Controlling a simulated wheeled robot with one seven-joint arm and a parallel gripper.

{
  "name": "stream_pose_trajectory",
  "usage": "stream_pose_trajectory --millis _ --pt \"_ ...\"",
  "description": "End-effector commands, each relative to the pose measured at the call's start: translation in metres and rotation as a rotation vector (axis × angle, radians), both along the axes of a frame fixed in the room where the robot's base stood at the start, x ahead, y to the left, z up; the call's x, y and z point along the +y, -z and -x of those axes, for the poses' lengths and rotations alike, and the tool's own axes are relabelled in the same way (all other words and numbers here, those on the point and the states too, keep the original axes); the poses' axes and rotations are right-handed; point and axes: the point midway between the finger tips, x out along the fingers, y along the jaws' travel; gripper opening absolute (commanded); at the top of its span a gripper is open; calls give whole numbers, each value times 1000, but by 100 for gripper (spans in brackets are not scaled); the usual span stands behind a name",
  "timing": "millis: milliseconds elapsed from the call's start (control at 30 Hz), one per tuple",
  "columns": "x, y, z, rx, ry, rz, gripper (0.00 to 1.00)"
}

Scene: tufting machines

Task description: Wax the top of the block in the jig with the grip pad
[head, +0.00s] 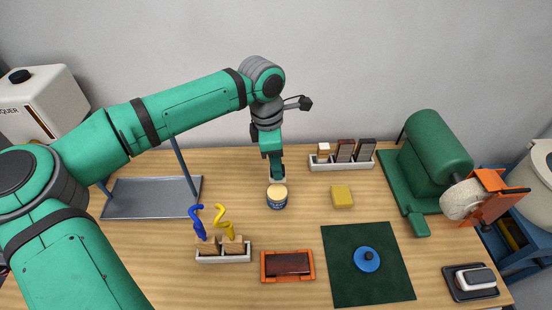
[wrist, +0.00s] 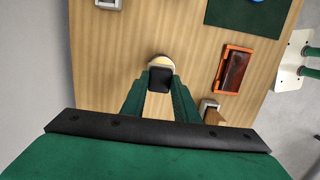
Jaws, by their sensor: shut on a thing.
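My gripper (wrist: 158,88) is shut on a dark grip pad (wrist: 161,80), which looks black in the wrist view. The tin's cream top also shows just beyond the pad in the wrist view (wrist: 160,60). The pad is at or just above the wax; I cannot tell whether they touch. The orange jig (head: 267,271) holds a dark brown block (head: 288,263), right of and nearer than the tin.
A white holder (head: 222,258) with blue and yellow curly-topped pieces stands left of the jig. A green mat (head: 345,290) with a blue disc (head: 367,259) lies right. A yellow block (head: 342,196), a white rack (head: 358,164) and a green machine (head: 438,150) stand behind.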

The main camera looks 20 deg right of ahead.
Motion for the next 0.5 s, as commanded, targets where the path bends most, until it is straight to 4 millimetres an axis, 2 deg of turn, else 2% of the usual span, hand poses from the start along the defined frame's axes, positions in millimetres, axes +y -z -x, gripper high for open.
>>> stream_pose_trajectory --millis 500 --pt "-2 45 1 1 3 0 9"
